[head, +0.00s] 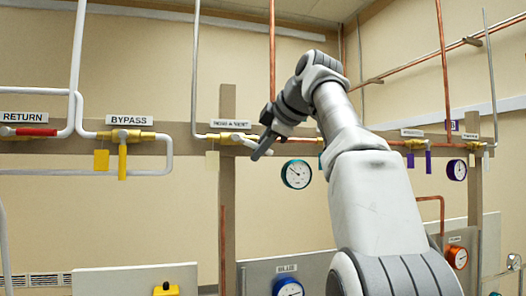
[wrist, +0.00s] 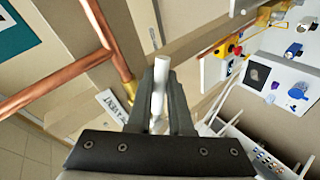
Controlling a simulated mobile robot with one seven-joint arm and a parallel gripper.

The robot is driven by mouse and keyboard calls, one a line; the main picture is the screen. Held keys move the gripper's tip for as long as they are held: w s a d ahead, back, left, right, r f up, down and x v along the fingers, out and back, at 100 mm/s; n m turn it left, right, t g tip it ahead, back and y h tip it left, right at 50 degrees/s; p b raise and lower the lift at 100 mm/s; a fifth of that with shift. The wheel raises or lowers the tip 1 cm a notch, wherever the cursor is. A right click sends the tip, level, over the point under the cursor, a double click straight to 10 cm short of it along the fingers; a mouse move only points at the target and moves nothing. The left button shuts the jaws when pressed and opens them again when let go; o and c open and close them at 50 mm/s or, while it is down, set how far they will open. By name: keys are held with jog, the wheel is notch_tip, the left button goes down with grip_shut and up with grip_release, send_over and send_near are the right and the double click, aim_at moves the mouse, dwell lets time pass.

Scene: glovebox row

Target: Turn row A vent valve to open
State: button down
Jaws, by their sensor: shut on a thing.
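The row A vent valve (head: 225,138) is a brass valve on a horizontal rail, under a label reading "ROW A VENT" (head: 234,124). Its white lever handle (head: 246,143) points right and slightly down in the head view. My gripper (head: 264,145) is at the outer end of that handle. In the wrist view my gripper (wrist: 160,105) is shut on the white handle (wrist: 160,72), whose end sticks out between the fingers. The fingers hide part of the handle. The vent label also shows in part in the wrist view (wrist: 112,104), left of the fingers.
Left of the vent valve are the bypass valve with a yellow handle (head: 122,162) and the return valve with a red handle (head: 36,132). Copper pipes (head: 272,50) run nearby.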

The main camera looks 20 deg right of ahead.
dwell(0.4)
jog(key=c, duration=0.8)
grip_release()
jog(key=shift+c, duration=0.2)
jog(key=shift+d+f+y, duration=0.1)
jog(key=shift+y, duration=0.2)
